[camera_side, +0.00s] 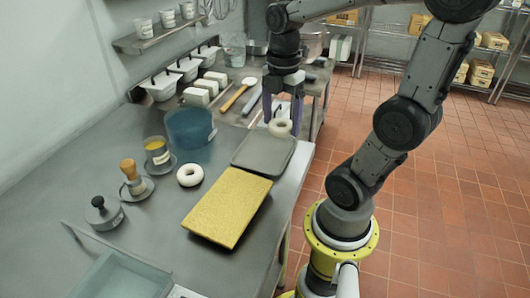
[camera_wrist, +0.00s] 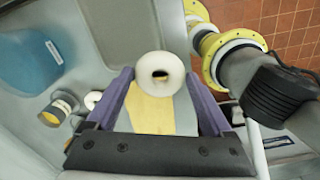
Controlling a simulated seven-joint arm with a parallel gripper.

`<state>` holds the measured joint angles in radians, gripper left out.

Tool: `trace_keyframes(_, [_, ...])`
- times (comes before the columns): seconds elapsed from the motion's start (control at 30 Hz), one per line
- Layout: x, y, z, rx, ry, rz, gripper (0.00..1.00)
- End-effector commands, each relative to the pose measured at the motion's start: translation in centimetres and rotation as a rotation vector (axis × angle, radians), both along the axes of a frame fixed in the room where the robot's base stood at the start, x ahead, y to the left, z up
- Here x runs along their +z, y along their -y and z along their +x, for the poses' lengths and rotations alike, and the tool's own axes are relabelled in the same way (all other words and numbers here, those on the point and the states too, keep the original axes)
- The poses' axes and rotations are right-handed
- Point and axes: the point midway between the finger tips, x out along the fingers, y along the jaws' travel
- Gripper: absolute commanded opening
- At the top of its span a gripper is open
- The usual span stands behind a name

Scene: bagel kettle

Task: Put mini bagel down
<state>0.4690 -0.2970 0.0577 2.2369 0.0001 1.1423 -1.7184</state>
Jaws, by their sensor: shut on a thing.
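A white ring-shaped mini bagel (camera_side: 278,131) is held between the purple fingers of my gripper (camera_side: 281,122), at the far right end of the dark grey tray (camera_side: 262,153). In the wrist view the bagel (camera_wrist: 147,62) sits upright between the fingertips of my gripper (camera_wrist: 159,74), its hole facing the camera. The bagel looks raised over the tray's far edge; I cannot tell its exact height. A second white bagel (camera_side: 190,183) lies on the table left of the tray, and it shows small in the wrist view (camera_wrist: 92,100).
A yellow board (camera_side: 228,205) lies in front of the tray. A blue translucent tub (camera_side: 189,132) stands to the tray's left. Small cups, a wooden-handled tool (camera_side: 130,173) and white containers line the left and back. The tray's surface is clear.

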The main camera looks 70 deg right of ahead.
Motion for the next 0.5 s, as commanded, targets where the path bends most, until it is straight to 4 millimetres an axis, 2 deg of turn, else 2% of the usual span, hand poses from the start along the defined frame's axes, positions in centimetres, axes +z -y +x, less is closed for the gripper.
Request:
trace_keyframes(0.03, [-0.1,-0.4,-1.5,-0.017,0.003,-0.002,0.22])
trace_keyframes(0.1, [-0.2,-1.0,-3.1,-0.034,0.004,-0.002,0.22])
trace_keyframes(0.23, [-0.3,-1.6,-5.1,-0.06,0.003,-0.002,0.22])
trace_keyframes(0.37, [0.2,-1.5,-5.6,-0.083,0.0,0.0,0.22])
trace_keyframes(0.5, [-0.6,-0.4,-4.1,-0.089,-0.006,0.003,0.22])
